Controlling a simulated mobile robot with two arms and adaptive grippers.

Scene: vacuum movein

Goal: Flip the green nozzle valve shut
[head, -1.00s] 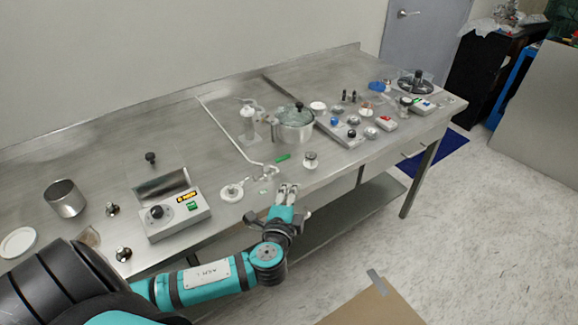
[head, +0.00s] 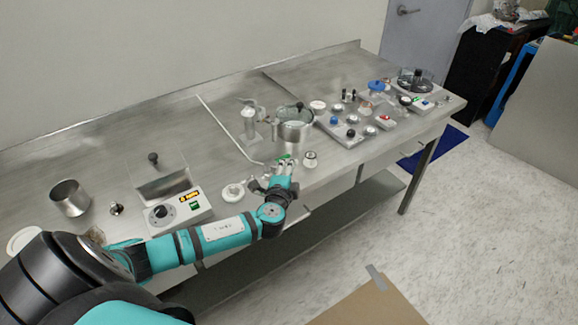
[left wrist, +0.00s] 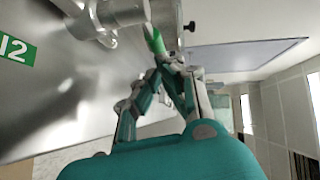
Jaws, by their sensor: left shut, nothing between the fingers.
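The green nozzle valve handle (left wrist: 155,40) shows in the left wrist view, pointing at my left gripper's fingertips. It hangs by a white pipe fitting (left wrist: 118,12). In the head view only a little green (head: 284,157) shows, just beyond the fingers. My left gripper (left wrist: 170,62) is shut and empty, its tips right at the end of the handle. Whether they touch it I cannot tell. In the head view this gripper (head: 285,164) is over the table's front part. My right gripper is not in view.
The steel table (head: 105,165) holds a metal pot (head: 294,135) beyond the gripper and a small knob fitting (head: 310,159) close to its right. A white round fitting (head: 233,191) and a control box (head: 178,211) are to its left. A green label (left wrist: 15,48) shows in the wrist view.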

